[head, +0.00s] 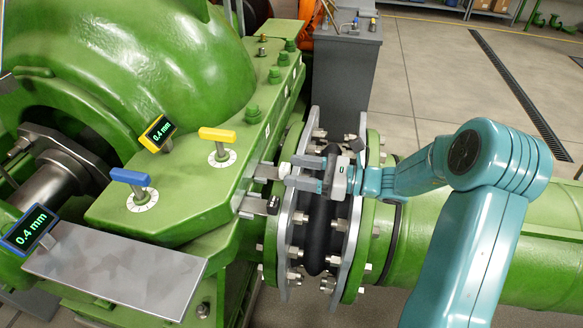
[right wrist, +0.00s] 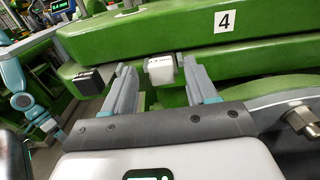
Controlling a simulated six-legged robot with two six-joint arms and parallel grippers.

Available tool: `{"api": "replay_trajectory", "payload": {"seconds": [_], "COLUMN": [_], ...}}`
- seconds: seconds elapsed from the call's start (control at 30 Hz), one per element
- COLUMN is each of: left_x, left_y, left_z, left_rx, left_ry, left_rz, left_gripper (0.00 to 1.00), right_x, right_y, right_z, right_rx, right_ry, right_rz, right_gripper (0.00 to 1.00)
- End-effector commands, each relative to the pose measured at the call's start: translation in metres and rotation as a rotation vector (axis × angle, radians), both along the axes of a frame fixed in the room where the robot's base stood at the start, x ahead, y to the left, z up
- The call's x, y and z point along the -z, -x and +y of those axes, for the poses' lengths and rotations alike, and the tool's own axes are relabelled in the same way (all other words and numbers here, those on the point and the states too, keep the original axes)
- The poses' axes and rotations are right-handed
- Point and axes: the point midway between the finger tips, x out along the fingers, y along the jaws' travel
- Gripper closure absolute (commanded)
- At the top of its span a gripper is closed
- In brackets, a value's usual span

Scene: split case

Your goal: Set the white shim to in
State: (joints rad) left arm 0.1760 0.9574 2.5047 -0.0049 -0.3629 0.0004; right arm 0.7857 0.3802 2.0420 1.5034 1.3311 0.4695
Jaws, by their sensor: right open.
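The white shim (head: 284,170) sticks out of the green case's split line, its white block at the end of a grey strip; it also shows in the right wrist view (right wrist: 161,69). My right gripper (head: 292,172) is open. Its fingers stand on either side of the white block, which sits near the fingertips with gaps to both fingers in the right wrist view (right wrist: 162,85). A black-ended shim (head: 273,205) sticks out beside it, outside the fingers. A teal arm, seemingly my left, is small at the left of the right wrist view; its gripper is unclear.
The bolted flange and black bellows (head: 322,215) stand close under my right gripper. Yellow (head: 217,135) and blue (head: 130,177) handles with dials stand on the case. Two displays (head: 157,134) (head: 30,228) read 0.4 mm. A plate marked 4 (right wrist: 227,20) is above the shims.

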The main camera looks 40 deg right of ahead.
Motion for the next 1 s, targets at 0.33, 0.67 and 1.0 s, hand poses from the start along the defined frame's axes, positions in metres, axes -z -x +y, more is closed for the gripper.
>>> {"api": "replay_trajectory", "payload": {"seconds": [0.33, 0.67, 1.0], "left_x": [-0.001, -0.001, 0.003], "left_y": [0.000, 0.000, 0.000], "left_z": [0.000, 0.000, 0.000], "left_rx": [0.000, 0.000, 0.000], "left_ry": [0.000, 0.000, 0.000], "left_rz": [0.000, 0.000, 0.000], "left_gripper": [0.00, 0.00, 0.00], "right_x": [0.000, 0.000, 0.000], "right_y": [-0.016, -0.015, -0.043], "right_z": [0.013, 0.012, 0.036], "right_rx": [-0.001, -0.001, -0.005], "right_ry": [0.001, 0.001, 0.002], "right_rz": [0.000, 0.000, -0.003], "right_gripper": [0.43, 1.00, 1.00]}}
